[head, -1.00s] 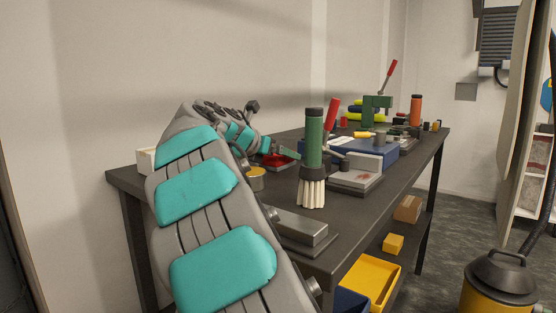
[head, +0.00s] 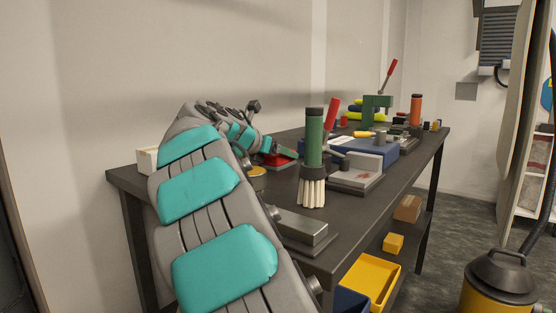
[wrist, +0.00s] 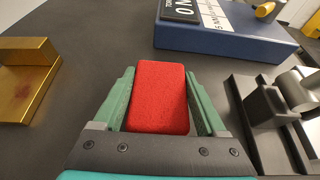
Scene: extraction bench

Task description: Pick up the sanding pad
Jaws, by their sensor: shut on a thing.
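The sanding pad (wrist: 159,97) is a red, rough-faced block with rounded corners. In the wrist view it sits between the two green fingers of my gripper (wrist: 160,100), which is shut on it. In the head view the red pad (head: 279,161) shows at the end of my arm, over the dark bench top, partly hidden by the gripper (head: 284,154). I cannot tell whether the pad still touches the bench.
In the wrist view a brass block (wrist: 28,75) is at left, a blue case (wrist: 225,38) beyond, and a grey metal fixture (wrist: 270,105) at right. In the head view a green-handled brush (head: 313,160) stands right of my arm. Bare bench lies between.

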